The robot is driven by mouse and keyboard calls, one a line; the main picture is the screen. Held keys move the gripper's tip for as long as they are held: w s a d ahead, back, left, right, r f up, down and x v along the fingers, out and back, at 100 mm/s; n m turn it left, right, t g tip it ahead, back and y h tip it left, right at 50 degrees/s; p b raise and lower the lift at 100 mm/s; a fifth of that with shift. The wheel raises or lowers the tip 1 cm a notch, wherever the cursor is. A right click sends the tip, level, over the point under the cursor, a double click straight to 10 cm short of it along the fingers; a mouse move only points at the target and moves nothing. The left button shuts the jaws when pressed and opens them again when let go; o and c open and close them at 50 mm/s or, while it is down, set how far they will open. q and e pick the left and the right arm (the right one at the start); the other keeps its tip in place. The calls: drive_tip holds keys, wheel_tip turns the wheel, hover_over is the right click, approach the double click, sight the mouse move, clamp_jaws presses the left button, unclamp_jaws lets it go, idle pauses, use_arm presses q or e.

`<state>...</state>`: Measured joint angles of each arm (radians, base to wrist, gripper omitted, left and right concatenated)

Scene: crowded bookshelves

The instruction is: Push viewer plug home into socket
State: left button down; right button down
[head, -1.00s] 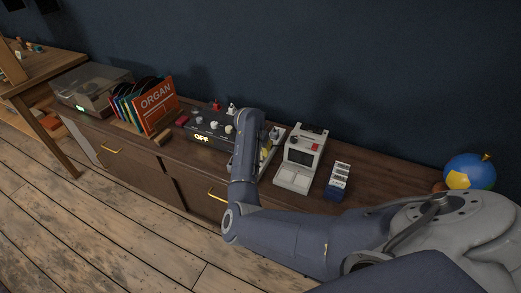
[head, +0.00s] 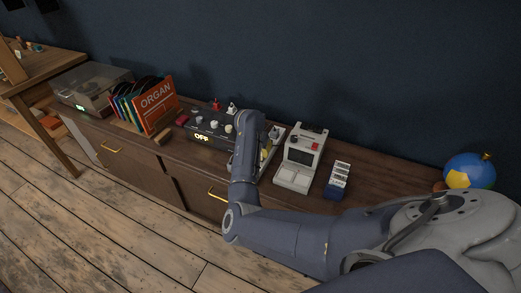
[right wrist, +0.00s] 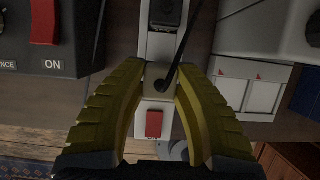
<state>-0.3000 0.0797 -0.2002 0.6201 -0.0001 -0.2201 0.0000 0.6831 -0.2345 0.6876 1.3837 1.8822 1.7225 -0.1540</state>
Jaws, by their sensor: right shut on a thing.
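In the right wrist view, the yellow fingers of my right gripper (right wrist: 160,72) are shut on a pale plug (right wrist: 153,82) with a black cable running up from it. The plug is over a white socket strip (right wrist: 157,45) that has a red switch (right wrist: 154,124) near its lower end. How deep the plug sits is hidden by the plug and fingers. In the head view the strip (head: 277,134) shows only in part behind my right arm, and the right gripper is hidden there. The white viewer (head: 301,160) stands just right of it. My left gripper is not in view.
A black plug (right wrist: 166,12) sits higher on the strip. A small blue-and-white box (head: 338,182) and a globe (head: 469,171) are to the right. Records (head: 145,105) stand further left.

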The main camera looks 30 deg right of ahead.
drive_tip(key=shift+f, duration=1.05)
drive_tip(key=c, duration=1)
unclamp_jaws()
wheel_tip(320, 180, up, 10)
drive_tip(key=shift+f, duration=0.15)
